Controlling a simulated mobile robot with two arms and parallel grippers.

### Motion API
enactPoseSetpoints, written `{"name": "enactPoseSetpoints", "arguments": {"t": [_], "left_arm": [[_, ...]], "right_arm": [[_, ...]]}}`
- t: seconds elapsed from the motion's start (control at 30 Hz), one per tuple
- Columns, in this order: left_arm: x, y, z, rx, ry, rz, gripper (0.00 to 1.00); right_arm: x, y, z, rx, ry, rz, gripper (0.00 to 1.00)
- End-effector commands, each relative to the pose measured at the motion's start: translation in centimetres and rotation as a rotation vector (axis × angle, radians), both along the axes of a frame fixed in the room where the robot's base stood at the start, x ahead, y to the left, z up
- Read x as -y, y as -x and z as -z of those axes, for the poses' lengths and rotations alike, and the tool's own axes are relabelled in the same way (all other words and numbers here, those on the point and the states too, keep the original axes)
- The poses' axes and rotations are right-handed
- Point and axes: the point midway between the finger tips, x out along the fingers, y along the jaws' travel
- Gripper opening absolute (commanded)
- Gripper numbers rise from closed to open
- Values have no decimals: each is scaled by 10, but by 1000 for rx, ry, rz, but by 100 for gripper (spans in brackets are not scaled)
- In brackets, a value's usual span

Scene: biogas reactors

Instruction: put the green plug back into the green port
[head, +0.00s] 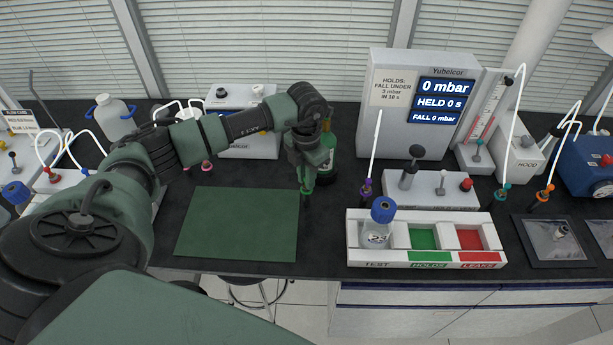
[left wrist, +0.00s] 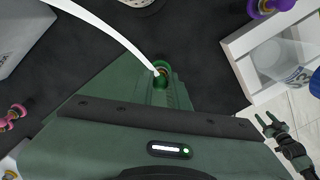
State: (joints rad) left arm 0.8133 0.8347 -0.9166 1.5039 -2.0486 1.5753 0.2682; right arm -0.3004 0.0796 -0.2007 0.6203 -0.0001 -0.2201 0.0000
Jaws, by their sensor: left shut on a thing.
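My left gripper (head: 307,188) is over the dark bench, just right of the green mat, pointing down. It is shut on the green plug (left wrist: 161,74), which shows between the fingers in the left wrist view with a white hose running from it to the upper left. In the head view the plug is mostly hidden by the gripper. A green and yellow object (head: 328,163) stands right behind the gripper and is partly covered. I cannot make out the green port. My right gripper (left wrist: 269,124) shows small at the right of the left wrist view, its two fingers apart.
The green mat (head: 238,224) is bare. To the right stand a white tray (head: 480,265) with a blue-capped bottle (head: 376,228) in its TEST slot, and a grey gauge box (head: 408,130). Purple (head: 366,190), teal (head: 502,192) and orange (head: 545,192) plugs have white hoses.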

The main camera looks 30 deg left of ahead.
Motion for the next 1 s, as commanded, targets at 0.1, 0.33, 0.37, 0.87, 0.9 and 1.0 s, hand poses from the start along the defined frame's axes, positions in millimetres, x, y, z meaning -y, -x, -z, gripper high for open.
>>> {"name": "enactPoseSetpoints", "arguments": {"t": [0.1,0.33,0.37,0.87,0.9,1.0], "left_arm": [[0,0,0,0,0,0,0],[0,0,0,0,0,0,0],[0,0,0,0,0,0,21],[-1,-1,-7,3,0,0,41],[-1,-2,-12,4,0,0,41],[-1,-1,-28,6,-2,0,41]], "right_arm": [[1,0,0,0,1,0,50],[2,0,0,0,2,0,50],[2,0,0,0,2,0,50],[2,0,4,0,2,0,50],[2,0,7,0,2,0,50],[2,0,13,0,2,1,50]]}}
